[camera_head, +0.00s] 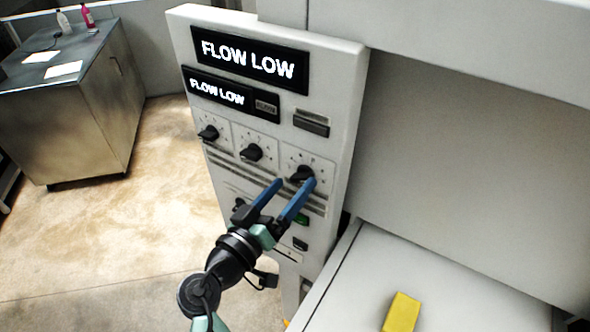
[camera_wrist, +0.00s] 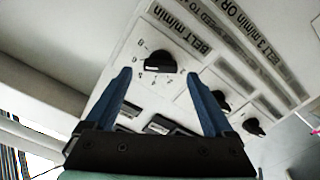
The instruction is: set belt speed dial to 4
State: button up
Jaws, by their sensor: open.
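The belt speed dial is a black knob (camera_wrist: 160,62) on a pale plate marked "BELT m/min" in the wrist view. It is the rightmost of three knobs in a row in the head view (camera_head: 302,173). Numbers ring it, but I cannot tell which one its pointer marks. My gripper (camera_head: 294,182) is open and empty, its two blue fingers pointing at the panel just below and in front of this knob. In the wrist view the knob lies between and a little beyond the fingertips (camera_wrist: 158,74), with no clear contact.
Two more knobs, a left one (camera_head: 208,132) and a middle one (camera_head: 251,152), sit beside the dial. Displays above read "FLOW LOW" (camera_head: 248,60). A green button (camera_head: 300,219) is below. A yellow block (camera_head: 402,312) lies on the pale surface at right.

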aim_at(301, 178)
jog(key=shift+x, duration=1.3)
jog(key=shift+s, duration=0.1)
jog(key=shift+c, duration=0.3)
jog(key=c, duration=1.3)
